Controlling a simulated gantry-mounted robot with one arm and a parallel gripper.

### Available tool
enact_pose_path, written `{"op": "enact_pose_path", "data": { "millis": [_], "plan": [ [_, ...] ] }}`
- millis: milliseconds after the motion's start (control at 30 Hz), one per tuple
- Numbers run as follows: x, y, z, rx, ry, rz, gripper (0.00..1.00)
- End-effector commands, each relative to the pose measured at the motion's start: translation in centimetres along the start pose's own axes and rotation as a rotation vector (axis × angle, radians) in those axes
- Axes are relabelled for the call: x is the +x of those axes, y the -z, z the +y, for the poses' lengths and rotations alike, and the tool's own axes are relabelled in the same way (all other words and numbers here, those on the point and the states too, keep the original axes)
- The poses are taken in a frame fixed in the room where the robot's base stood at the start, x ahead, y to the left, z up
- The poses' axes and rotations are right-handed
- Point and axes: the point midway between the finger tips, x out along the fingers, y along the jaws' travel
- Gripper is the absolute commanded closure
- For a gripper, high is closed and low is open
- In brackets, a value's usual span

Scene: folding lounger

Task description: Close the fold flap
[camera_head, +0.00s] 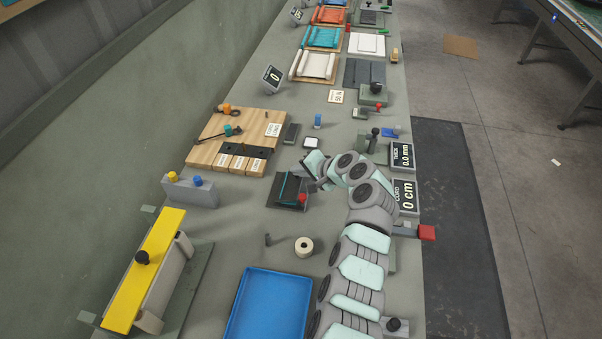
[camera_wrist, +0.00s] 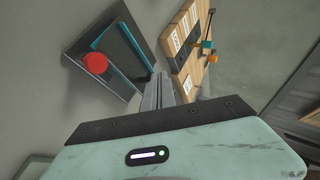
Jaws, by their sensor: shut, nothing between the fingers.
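The fold fixture is a dark plate (camera_head: 290,190) with a teal-edged dark panel, the fold flap (camera_head: 288,187), and a red knob (camera_head: 303,198) at its right front corner. In the wrist view the dark flap with its teal edge (camera_wrist: 110,33) and the red knob (camera_wrist: 96,62) show at upper left. The flap's exact angle is hard to tell. My gripper (camera_head: 309,176) is at the fixture's right side. In the wrist view my gripper (camera_wrist: 160,82) is shut and empty, its fingertips close to the plate's edge; contact cannot be told.
A wooden board (camera_head: 215,135) with labelled blocks stands behind left. A white roll (camera_head: 304,246) and a blue tray (camera_head: 268,305) are in front. A grey block with yellow and blue knobs (camera_head: 188,192) is at left. Displays (camera_head: 405,195) stand at right.

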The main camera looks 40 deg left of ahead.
Motion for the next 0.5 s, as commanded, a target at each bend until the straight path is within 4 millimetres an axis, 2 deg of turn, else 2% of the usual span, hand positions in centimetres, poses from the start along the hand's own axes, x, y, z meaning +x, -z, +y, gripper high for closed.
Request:
{"op": "enact_pose_path", "data": {
  "millis": [200, 400, 500],
  "plan": [
    [0.9, -0.3, 0.8, -0.010, 0.002, -0.013, 1.00],
    [1.1, -0.3, 1.6, -0.013, 0.001, -0.017, 1.00],
    [1.0, -0.3, 1.4, -0.013, 0.001, -0.016, 1.00]
  ]
}}
